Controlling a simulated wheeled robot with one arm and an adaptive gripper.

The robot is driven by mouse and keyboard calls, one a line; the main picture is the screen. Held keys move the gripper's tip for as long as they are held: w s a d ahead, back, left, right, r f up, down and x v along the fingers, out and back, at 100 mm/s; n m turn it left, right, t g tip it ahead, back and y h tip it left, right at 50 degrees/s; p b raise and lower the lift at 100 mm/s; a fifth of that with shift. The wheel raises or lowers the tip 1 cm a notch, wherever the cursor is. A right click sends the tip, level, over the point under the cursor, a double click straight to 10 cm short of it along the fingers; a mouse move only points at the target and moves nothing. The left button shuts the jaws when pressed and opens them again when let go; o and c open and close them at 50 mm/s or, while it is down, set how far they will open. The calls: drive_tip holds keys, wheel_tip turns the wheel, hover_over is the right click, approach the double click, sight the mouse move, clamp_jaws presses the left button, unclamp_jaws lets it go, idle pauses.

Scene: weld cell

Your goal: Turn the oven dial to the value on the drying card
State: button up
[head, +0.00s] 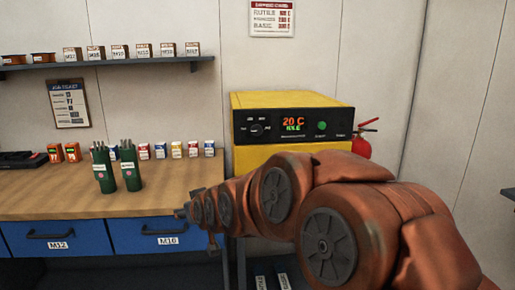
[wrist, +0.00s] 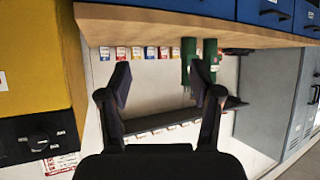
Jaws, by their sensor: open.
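The yellow oven (head: 290,99) stands right of the bench; its black front panel carries a dark dial (head: 257,129). The dial's pointer direction is too small to tell. The drying card (head: 272,17) hangs on the wall above, with RUTILE and BASIC rows; its values are too small to read surely. My gripper (wrist: 160,78) is open and empty. The wrist view is upside down; there the dial (wrist: 40,138) lies at lower left, apart from the fingers, with the card (wrist: 62,163) below it.
A wooden bench (head: 160,193) holds two green canisters (head: 131,166) of rods and several small boxes. A shelf (head: 120,62) with boxes is above. A job ticket (head: 68,103) hangs left. A green button (head: 322,126) is on the panel; a red extinguisher (head: 362,146) stands right of the oven.

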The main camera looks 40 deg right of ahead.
drive_tip(key=w+d+r+m+t+h+b, duration=0.1)
drive_tip(key=w+d+r+t+h+b, duration=0.1)
drive_tip(key=d, duration=0.4)
drive_tip(key=w+d+r+m+t+h+b, duration=0.1)
drive_tip(key=d+r+t+h+b, duration=0.1)
drive_tip(key=d, duration=0.3)
drive_tip(key=m+t+h+b, duration=0.2)
drive_tip(key=m+h+b, duration=0.15)
drive_tip(key=h, duration=0.35)
approach(257, 130)
drive_tip(key=shift+x, duration=4.35)
drive_tip(key=shift+b, duration=0.3)
drive_tip(key=shift+a, duration=0.1)
drive_tip(key=c, duration=1.1)
